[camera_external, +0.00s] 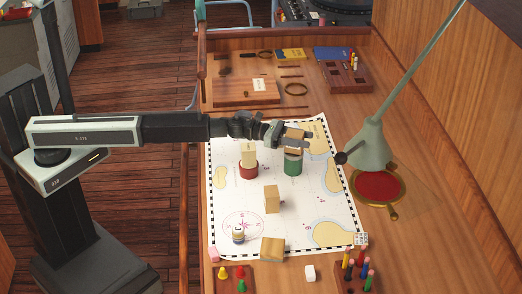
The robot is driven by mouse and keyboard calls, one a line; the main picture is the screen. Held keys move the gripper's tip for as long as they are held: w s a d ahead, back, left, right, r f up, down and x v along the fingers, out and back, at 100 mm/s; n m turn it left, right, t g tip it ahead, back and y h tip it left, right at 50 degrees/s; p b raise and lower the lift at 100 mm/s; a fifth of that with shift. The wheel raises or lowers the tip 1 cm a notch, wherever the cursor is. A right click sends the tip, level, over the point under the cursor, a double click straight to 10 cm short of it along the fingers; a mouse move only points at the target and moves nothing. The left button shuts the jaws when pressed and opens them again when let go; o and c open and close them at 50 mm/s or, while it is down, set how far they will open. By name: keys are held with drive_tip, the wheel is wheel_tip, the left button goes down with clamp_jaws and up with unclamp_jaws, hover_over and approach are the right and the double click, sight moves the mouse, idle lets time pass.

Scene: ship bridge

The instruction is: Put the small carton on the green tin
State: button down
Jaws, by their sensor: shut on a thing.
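The green tin (292,167) stands upright on the chart, right of the red tin. My gripper (297,138) is directly above it in the picture, reaching in from the left. It is shut on a small tan carton (293,151), which is partly hidden by the fingers. The carton's lower edge appears at the top of the green tin; I cannot tell whether they touch. The red tin (249,170) stands to the left with a pale block (249,152) on top of it.
On the chart (313,198) stand a tan box (272,199), another box (272,249) near the front edge and a small jar (238,235). A lamp (367,147) rises at the right. Pen holders and a wooden rack (345,78) lie around the chart.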

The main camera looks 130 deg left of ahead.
drive_tip(key=shift+f, duration=0.1)
drive_tip(key=c, duration=0.8)
unclamp_jaws()
drive_tip(key=shift+c, duration=0.2)
drive_tip(key=shift+r, duration=0.2)
drive_tip(key=v, duration=1.2)
drive_tip(key=shift+f, duration=0.1)
